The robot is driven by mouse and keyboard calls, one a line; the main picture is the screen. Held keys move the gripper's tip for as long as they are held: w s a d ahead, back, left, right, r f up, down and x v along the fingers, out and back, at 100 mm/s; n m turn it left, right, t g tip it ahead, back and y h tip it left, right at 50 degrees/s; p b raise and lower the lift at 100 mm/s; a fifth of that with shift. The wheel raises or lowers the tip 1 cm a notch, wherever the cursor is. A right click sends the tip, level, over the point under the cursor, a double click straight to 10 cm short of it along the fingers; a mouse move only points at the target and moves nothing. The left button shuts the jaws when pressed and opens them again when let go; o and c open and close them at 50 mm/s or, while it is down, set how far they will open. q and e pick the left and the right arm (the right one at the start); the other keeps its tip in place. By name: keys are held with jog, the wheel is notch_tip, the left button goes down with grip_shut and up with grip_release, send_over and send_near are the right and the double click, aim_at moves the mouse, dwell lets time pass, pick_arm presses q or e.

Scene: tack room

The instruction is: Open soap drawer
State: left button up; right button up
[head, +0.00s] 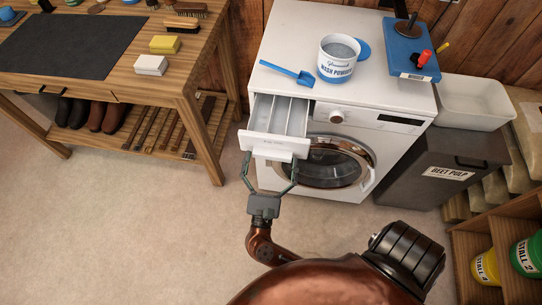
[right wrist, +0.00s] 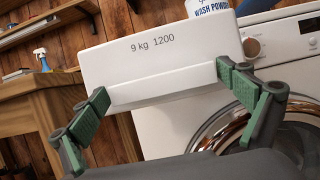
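The soap drawer (head: 284,118) of the white washing machine is pulled well out, and its divided inside shows from above. Its white front panel (right wrist: 165,48) bears the print "9 kg 1200" in the right wrist view. A raised handle lip (right wrist: 165,90) runs along the panel's lower part. My right gripper (head: 270,158) is in front of the drawer, with its fingers spread wide, one at each end of the lip. In the right wrist view the green pads (right wrist: 160,88) appear to touch both lip ends. My left gripper is not in view.
A wash powder tub (head: 338,60), a blue scoop (head: 288,72) and a blue tray (head: 408,50) are on the machine. The round door (head: 333,165) is shut below. A workbench (head: 150,85) stands left and a beet pulp bin (head: 440,170) right. The front floor is clear.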

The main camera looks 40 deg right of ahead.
jog(key=shift+o, duration=0.3)
jog(key=v, duration=1.2)
